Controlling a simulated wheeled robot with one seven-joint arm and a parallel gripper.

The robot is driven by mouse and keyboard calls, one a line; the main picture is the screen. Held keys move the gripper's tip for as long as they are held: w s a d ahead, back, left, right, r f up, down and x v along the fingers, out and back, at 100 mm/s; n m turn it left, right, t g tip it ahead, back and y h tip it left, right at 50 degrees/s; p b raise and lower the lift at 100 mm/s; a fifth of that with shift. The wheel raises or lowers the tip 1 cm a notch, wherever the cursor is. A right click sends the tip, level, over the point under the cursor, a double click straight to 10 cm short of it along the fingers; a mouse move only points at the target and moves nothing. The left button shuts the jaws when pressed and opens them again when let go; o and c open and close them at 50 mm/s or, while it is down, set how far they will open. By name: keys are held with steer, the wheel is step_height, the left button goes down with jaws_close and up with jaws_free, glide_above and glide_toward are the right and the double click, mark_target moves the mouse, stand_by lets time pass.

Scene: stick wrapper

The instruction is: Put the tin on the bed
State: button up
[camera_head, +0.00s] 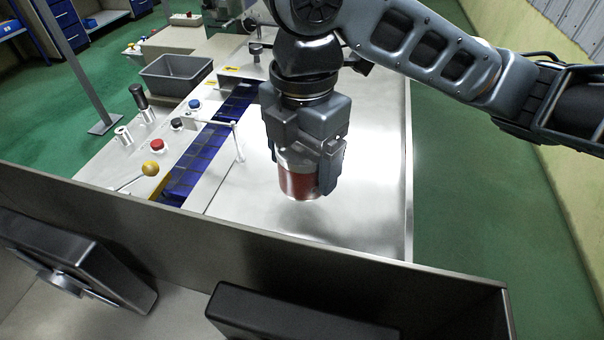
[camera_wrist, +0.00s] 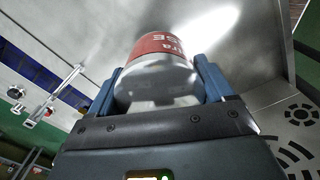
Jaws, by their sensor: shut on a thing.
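The tin (camera_head: 298,184) is silver with a red band. It is between the fingers of my gripper (camera_head: 305,172), which is shut on it and points down. In the wrist view, the tin (camera_wrist: 162,72) sits between the two blue-grey fingers of my gripper (camera_wrist: 158,85), with pale lettering on its red band. The bed (camera_head: 360,190) is the broad bright metal surface below and around the tin in the head view. I cannot tell whether the tin's bottom touches the bed or hangs just above it.
A blue slatted strip (camera_head: 205,150) runs along the bed's left side, with a thin metal bar (camera_head: 238,142) beside it. Buttons and a yellow-knobbed lever (camera_head: 150,168) are on the panel further left. A grey bin (camera_head: 175,74) stands behind. A metal wall (camera_head: 200,225) crosses the front.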

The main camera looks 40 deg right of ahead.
mark_target(302, 181)
steer(key=shift+w+a+f, duration=0.1)
steer(key=shift+f, duration=2)
steer(key=shift+f, duration=0.15)
steer(key=o, duration=1.2)
steer(key=shift+c, duration=0.2)
step_height(302, 181, up, 12)
steer(key=shift+r+p, duration=0.2)
steer(key=shift+p, duration=0.35)
